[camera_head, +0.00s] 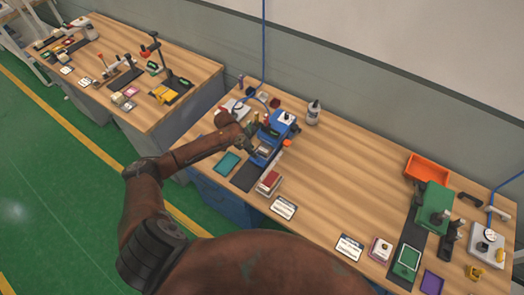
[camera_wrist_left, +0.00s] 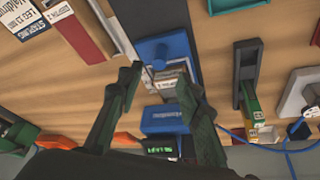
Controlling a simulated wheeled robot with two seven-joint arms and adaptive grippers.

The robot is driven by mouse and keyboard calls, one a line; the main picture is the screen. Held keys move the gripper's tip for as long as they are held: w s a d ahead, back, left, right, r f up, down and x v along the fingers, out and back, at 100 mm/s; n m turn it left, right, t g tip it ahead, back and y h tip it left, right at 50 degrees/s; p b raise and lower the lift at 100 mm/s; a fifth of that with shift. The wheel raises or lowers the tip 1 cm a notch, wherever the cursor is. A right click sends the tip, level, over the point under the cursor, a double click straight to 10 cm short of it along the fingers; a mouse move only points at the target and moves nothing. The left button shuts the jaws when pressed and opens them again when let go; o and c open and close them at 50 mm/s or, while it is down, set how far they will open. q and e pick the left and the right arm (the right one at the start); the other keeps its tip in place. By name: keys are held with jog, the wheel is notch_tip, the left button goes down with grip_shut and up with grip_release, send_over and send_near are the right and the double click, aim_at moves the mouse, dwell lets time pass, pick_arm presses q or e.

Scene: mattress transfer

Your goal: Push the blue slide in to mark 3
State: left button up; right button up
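A blue device (camera_head: 276,124) stands on the near table in the head view. It also shows in the left wrist view (camera_wrist_left: 165,120), with a small lit display (camera_wrist_left: 161,148). A blue plate with a round knob, which looks like the blue slide (camera_wrist_left: 172,44), lies in line with it. Between them are pale printed blocks (camera_wrist_left: 168,80). My left gripper (camera_wrist_left: 160,78) is open, with its two dark fingers apart and nothing visibly held. Its fingers appear over the gap between plate and device; contact cannot be told. In the head view the left gripper (camera_head: 250,128) is beside the device. Scale marks are unreadable. My right gripper is out of view.
A red-and-white stack (camera_head: 269,182), a teal tray (camera_head: 228,163) and a white bottle (camera_head: 313,112) stand near the device. A green device (camera_head: 433,207) and an orange bin (camera_head: 428,168) are at the right. The table's middle is clear.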

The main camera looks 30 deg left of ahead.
pick_arm(q)
jog(key=x, duration=0.6)
jog(key=shift+w+d+f, duration=0.1)
jog(key=shift+f, duration=0.2)
jog(key=shift+w+f, duration=0.1)
jog(key=shift+f, duration=0.1)
jog(key=shift+d+f, duration=0.1)
jog(key=shift+f, duration=0.05)
jog(key=c, duration=0.7)
grip_shut()
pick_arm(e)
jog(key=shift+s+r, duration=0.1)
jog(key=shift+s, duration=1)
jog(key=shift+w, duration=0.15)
